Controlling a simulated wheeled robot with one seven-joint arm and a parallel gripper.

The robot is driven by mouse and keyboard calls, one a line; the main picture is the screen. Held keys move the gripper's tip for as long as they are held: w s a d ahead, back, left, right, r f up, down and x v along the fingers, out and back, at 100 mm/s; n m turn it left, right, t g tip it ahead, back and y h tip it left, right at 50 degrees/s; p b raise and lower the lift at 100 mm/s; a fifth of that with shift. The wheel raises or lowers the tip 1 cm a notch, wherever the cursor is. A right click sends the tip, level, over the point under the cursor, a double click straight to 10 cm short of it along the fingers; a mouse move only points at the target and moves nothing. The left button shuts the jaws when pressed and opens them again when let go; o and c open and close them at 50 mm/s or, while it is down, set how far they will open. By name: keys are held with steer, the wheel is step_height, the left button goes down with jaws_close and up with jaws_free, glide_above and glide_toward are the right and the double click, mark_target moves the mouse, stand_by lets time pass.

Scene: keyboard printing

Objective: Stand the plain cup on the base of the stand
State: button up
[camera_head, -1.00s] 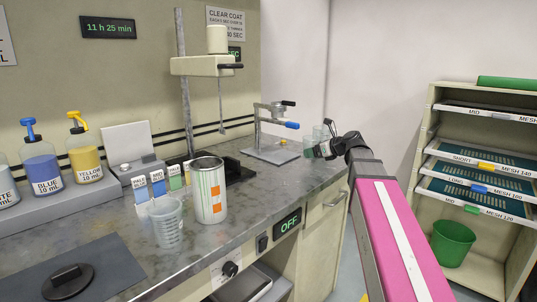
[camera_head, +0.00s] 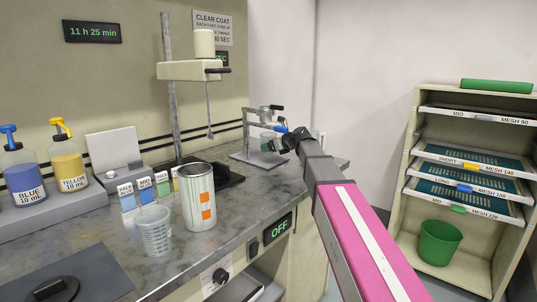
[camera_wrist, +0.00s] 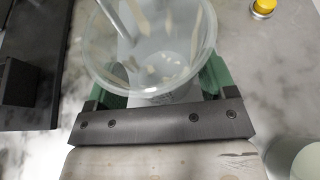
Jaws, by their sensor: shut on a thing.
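A clear, see-through cup (camera_wrist: 150,75) is between the green fingers of my gripper (camera_wrist: 152,92) in the wrist view. My gripper is shut on it. The stand has a metal pole (camera_head: 171,110), a beige arm (camera_head: 178,71) and a black base (camera_head: 228,180) on the counter, left of my gripper. The base's near part is hidden by a can. A black part (camera_wrist: 30,65) shows at left in the wrist view.
A metal can (camera_head: 197,205) and a graduated cup (camera_head: 154,232) stand in front of the stand base. A lever device (camera_head: 250,158) is behind my gripper. Another pale cup (camera_wrist: 298,160) is at lower right in the wrist view. A shelf rack (camera_head: 405,200) stands at right.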

mark_target(269, 153)
steer(key=shift+w+a, duration=0.15)
steer(key=shift+a, duration=0.05)
steer(key=shift+w+a+f, duration=0.15)
steer(key=shift+a+f, duration=0.05)
steer(key=shift+f, duration=0.7)
steer(key=shift+w+a+f, duration=0.15)
steer(key=shift+a+f, duration=0.05)
steer(key=shift+f, duration=0.65)
steer(key=o, duration=1.2)
steer(key=shift+f, duration=0.15)
steer(key=shift+s+d+r, duration=0.15)
steer(key=shift+s+r, duration=0.05)
steer(key=shift+r, duration=0.05)
steer(key=v, duration=1.1)
steer(key=shift+s+d+r, duration=0.1)
steer(key=shift+s+d, duration=0.05)
steer(key=shift+d, duration=0.1)
